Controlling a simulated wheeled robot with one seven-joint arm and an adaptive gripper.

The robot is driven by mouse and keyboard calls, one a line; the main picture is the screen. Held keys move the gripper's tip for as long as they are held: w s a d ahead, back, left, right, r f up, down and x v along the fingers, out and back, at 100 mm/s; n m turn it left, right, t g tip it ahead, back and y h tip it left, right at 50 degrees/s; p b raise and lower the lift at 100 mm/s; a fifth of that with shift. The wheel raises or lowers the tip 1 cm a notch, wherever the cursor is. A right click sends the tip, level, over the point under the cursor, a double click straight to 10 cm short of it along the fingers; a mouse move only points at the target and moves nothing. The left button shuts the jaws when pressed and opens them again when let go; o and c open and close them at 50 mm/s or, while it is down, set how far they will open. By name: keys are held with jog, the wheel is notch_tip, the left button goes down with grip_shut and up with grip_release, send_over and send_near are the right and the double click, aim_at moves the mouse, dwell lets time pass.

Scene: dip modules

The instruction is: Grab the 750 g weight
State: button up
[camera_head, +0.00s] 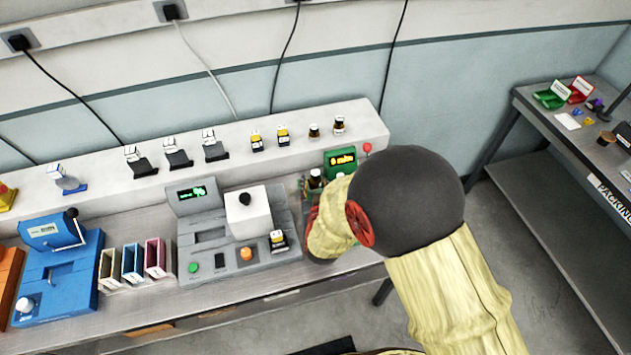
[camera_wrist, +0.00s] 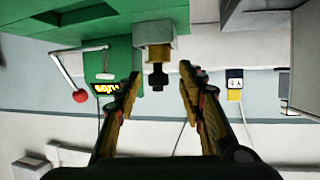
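I cannot read a 750 g mark on anything, so I cannot tell for sure which thing is the weight. In the wrist view, a dark knobbed piece with a brass-coloured collar (camera_wrist: 159,53) is at a green machine (camera_wrist: 60,75). My gripper (camera_wrist: 160,88) is open, its fingers apart on either side of the dark knob's line in the picture, and nothing is held. In the head view, my arm hides the gripper; a small dark-topped item (camera_head: 315,178) shows just beside it, by the green machine with a lit display (camera_head: 341,160).
A white shelf (camera_head: 100,185) carries several small dark and yellow labelled items. A grey machine (camera_head: 240,250) with a white block, coloured slotted holders (camera_head: 132,262) and a blue machine (camera_head: 60,270) stand on the bench. A red ball lever (camera_wrist: 80,96) is near the fingers.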

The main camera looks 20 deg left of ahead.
aim_at(316, 178)
jog(key=x, duration=0.5)
jog(key=shift+w+d+r, duration=0.1)
jog(key=shift+r, duration=0.05)
grip_shut()
dwell(0.4)
dwell(0.4)
jog(key=shift+r, duration=0.15)
